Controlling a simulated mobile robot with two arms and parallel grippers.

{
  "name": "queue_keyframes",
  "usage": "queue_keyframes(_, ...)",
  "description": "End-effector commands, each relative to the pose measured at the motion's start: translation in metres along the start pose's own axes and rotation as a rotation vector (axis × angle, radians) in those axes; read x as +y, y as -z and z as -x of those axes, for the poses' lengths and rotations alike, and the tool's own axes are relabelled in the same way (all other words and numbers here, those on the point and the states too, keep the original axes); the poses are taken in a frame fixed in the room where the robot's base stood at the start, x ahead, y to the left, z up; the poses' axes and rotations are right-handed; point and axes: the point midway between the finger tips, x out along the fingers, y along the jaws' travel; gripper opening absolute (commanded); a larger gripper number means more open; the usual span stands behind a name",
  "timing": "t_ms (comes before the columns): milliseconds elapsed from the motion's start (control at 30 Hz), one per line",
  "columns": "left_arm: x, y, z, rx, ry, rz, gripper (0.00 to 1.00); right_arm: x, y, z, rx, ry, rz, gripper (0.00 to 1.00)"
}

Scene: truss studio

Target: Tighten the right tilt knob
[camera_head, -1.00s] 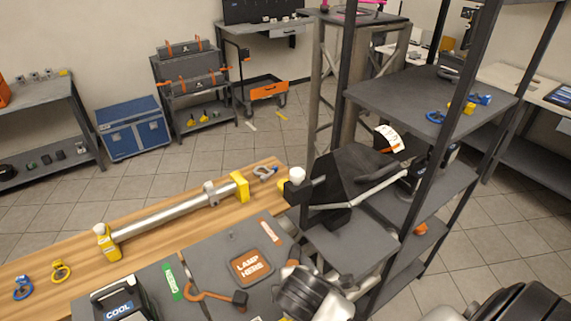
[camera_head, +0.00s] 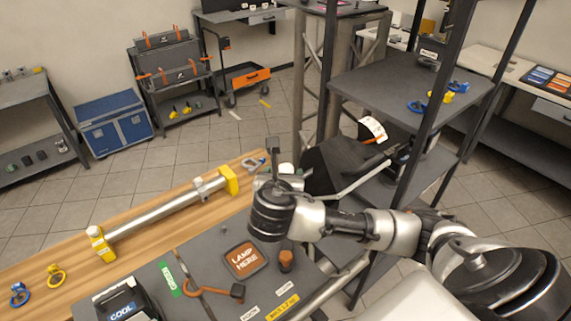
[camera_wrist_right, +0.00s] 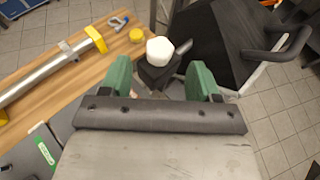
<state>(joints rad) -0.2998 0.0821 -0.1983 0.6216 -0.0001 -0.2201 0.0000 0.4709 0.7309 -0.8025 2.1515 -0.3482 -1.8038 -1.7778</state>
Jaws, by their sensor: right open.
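A white tilt knob (camera_wrist_right: 167,50) sits on a dark bracket at the side of a black lamp head (camera_wrist_right: 215,40). In the head view the knob (camera_head: 286,169) shows only in part behind my right gripper (camera_head: 275,160), and the lamp head (camera_head: 335,160) is right of it. In the wrist view my right gripper (camera_wrist_right: 161,80) is open, its two green fingers apart with nothing between the pads. The knob appears just beyond the fingertips, in the gap between them; I cannot tell whether they touch. My left gripper is out of view.
A metal tube with yellow ends (camera_head: 160,215) lies along the wooden bench (camera_head: 60,240). The grey mat holds a "LAMP HERE" plate (camera_head: 245,259), an orange-topped knob (camera_head: 286,260) and a "COOL" box (camera_head: 125,302). A dark shelf rack (camera_head: 385,90) stands close right of the lamp.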

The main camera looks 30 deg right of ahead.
Motion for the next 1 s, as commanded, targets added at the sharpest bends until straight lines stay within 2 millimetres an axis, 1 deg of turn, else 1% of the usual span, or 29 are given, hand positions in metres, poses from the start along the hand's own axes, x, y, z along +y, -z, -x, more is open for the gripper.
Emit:
queue_keyframes(33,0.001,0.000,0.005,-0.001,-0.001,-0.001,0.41,-0.002,-0.002,-0.010,0.001,0.005,0.002,0.62)
queue_keyframes(100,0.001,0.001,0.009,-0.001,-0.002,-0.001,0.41,-0.001,-0.002,-0.023,0.002,0.005,0.001,0.62)
queue_keyframes(200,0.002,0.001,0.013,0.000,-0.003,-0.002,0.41,-0.001,-0.002,-0.039,0.003,0.004,0.001,0.62)
queue_keyframes(300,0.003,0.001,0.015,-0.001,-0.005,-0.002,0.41,-0.001,-0.001,-0.051,0.002,0.002,0.000,0.62)
queue_keyframes(467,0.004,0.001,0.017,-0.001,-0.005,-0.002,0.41,0.000,0.000,-0.061,0.002,-0.001,-0.001,0.62)
queue_keyframes(733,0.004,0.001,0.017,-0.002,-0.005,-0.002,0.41,0.000,0.001,-0.062,0.002,-0.002,-0.002,0.62)
queue_keyframes(1000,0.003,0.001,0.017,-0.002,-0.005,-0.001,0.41,0.000,0.001,-0.062,0.002,-0.001,-0.002,0.20)
